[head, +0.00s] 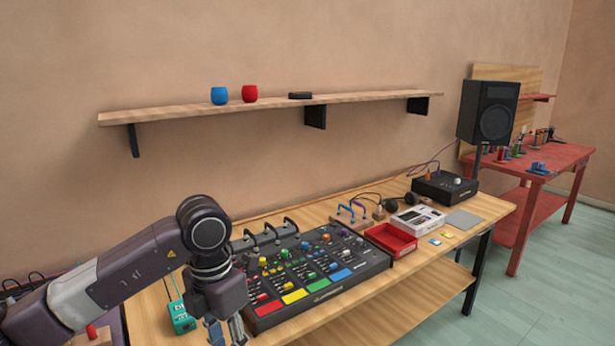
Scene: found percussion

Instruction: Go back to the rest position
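My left arm comes in from the lower left and bends down at the wrist. Its gripper (227,332) points down over the near left part of the wooden table (370,322), beside the mixer-like console (322,297). The fingertips are cut off by the bottom edge, so I cannot tell whether it is open or shut, or if it holds anything. My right arm and gripper are not in view.
A teal box (181,318) sits close to the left gripper. A red tray (391,240), a white device (418,219) and a black box (444,187) stand further right. A wall shelf (200,110) holds a blue cup (219,96) and a red cup (250,93). A speaker (488,112) stands behind.

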